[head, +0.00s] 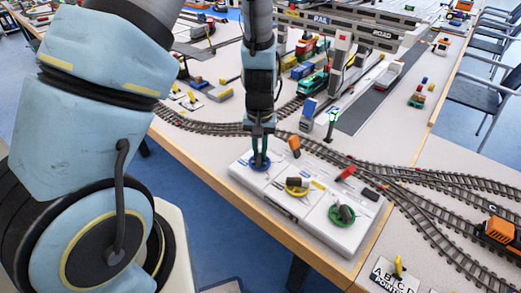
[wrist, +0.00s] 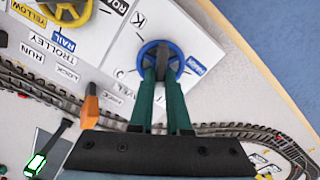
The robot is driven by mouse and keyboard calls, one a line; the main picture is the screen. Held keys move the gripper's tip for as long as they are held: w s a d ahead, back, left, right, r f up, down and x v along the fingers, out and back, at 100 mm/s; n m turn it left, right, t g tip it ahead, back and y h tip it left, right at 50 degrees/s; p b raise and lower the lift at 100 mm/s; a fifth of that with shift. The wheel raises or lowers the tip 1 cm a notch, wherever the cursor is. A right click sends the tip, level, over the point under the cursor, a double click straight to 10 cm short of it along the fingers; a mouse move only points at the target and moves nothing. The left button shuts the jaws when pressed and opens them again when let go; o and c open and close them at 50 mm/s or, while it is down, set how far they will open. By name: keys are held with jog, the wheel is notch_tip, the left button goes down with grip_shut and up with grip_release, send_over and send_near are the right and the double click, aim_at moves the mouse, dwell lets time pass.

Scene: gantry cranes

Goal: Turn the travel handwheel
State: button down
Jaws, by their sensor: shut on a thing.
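A white control panel (head: 310,218) lies on the table with three small handwheels: blue (head: 259,163), yellow (head: 297,187) and green (head: 341,216). My gripper (head: 260,145) reaches down from above and is shut on the blue handwheel at the panel's left end. In the wrist view, the two green fingers (wrist: 161,82) cover the middle and lower part of the blue handwheel (wrist: 158,52). Which part they pinch is hidden. The yellow handwheel (wrist: 66,12) is at the upper left there. The lettering beside the blue wheel is partly hidden by the fingers.
An orange-handled lever (head: 294,145) and a red-handled lever (head: 346,172) stand at the panel's back edge. Model rail tracks (head: 420,180) run behind it, with gantry cranes (head: 345,30) beyond. An orange locomotive (head: 497,232) is at the right. The table's wooden edge (head: 275,228) is in front.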

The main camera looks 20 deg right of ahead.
aim_at(260, 153)
jog(key=shift+n, duration=0.3)
jog(key=c, duration=0.9)
grip_release()
notch_tip(260, 153, up, 11)
jog(key=shift+f+b, duration=0.1)
jog(key=shift+b, duration=0.55)
jog(key=shift+o, duration=0.2)
